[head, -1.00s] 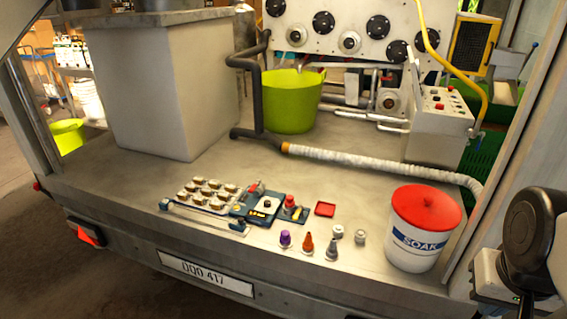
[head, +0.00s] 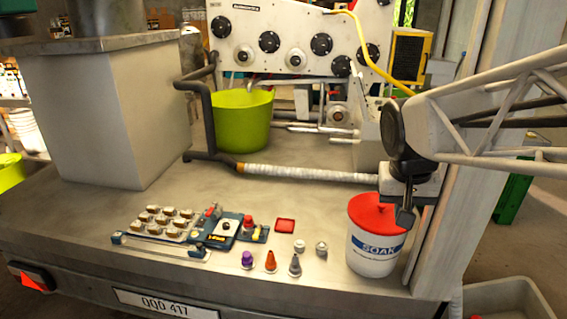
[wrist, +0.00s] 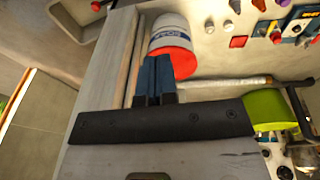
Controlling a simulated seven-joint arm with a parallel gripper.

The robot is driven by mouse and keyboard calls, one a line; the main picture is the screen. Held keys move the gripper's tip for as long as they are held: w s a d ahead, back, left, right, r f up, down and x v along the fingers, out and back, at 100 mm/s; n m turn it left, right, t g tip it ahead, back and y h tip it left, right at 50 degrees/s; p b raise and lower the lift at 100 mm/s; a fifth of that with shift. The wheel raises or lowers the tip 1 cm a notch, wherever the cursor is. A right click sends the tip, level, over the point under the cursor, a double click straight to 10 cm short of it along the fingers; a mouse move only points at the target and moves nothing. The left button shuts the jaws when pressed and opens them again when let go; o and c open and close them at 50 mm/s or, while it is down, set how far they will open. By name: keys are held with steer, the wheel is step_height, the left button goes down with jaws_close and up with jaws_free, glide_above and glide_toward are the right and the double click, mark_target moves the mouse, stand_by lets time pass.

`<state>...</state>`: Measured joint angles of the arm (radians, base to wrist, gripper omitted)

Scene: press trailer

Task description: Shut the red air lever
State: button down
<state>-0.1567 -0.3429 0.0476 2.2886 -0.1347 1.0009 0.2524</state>
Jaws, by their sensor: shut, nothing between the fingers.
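A small blue and white board (head: 222,230) lies near the front edge of the trailer bed in the head view. A red lever-like part (head: 213,211) stands at its back left, and a red knob (head: 249,224) stands on a small blue plate to its right. I cannot tell for sure which is the air lever. Part of the board shows at the top right of the wrist view (wrist: 293,27). My gripper (head: 404,218) is shut and empty, pointing down by the bucket at the right, well away from the board. Its blue fingers (wrist: 157,62) cover part of the bucket lid in the wrist view.
The white SOAK bucket (head: 374,252) with its red lid (head: 376,212) stands between my gripper and the board. Small purple, orange and grey nozzles (head: 270,262) stand before the board. A rack of blocks (head: 166,222) is left. A white hose (head: 305,173) runs behind.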

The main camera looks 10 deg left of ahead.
steer(key=w+a+f+h, duration=0.1)
steer(key=w+a+f, duration=0.2)
steer(key=w+a, duration=1.25)
steer(key=w+a+f+h, duration=0.2)
steer(key=w+a, duration=1.2)
steer(key=a, duration=0.2)
steer(key=w+a+f+t+h, duration=0.1)
steer(key=w+a+f, duration=0.3)
steer(key=a, duration=0.6)
steer(key=w+a+f, duration=0.2)
steer(key=a+f, duration=0.4)
steer(key=a, duration=0.3)
steer(key=a+f, duration=0.7)
steer(key=a, duration=0.3)
steer(key=s+a+f+t, duration=0.1)
steer(key=a+f, duration=0.7)
steer(key=a, duration=0.3)
steer(key=shift+s+a+m+t+h, duration=0.2)
steer(key=shift+m+t+h, duration=0.1)
steer(key=shift+m+h, duration=0.1)
steer(key=shift+d+f, duration=0.1)
